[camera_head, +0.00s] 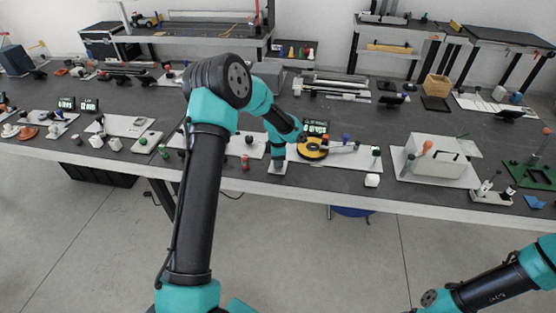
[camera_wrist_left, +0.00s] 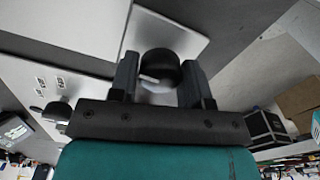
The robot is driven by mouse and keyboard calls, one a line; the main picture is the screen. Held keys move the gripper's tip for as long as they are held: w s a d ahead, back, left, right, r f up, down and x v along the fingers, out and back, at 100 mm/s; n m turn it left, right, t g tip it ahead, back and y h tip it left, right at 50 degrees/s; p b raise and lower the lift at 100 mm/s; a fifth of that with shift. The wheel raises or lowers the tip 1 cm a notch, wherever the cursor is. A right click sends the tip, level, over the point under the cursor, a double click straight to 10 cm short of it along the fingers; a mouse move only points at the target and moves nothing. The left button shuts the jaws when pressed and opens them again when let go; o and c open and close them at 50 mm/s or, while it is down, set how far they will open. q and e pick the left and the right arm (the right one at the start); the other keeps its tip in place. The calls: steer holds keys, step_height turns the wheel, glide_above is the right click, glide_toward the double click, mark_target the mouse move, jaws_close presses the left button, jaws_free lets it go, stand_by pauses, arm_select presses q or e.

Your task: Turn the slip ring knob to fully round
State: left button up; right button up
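My left gripper (camera_head: 278,168) is low over the front edge of the bench in the head view. In the left wrist view its two dark fingers (camera_wrist_left: 160,88) are apart, with a black round knob (camera_wrist_left: 160,66) showing between them and a gap on each side. A pale band shows on the knob. The knob stands over a light grey plate (camera_wrist_left: 190,38). I cannot tell from the frames whether this is the slip ring knob. My right gripper is out of view; only part of its arm shows at the lower right.
A yellow and black disc (camera_head: 312,148) sits just right of my left gripper. A white box (camera_head: 436,158) with an orange-topped lever stands further right. Several small knobs and panels crowd the bench to the left.

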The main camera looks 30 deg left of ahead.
arm_select(q)
steer(key=c, duration=0.5)
steer(key=shift+o, duration=0.2)
steer(key=shift+m, duration=0.3)
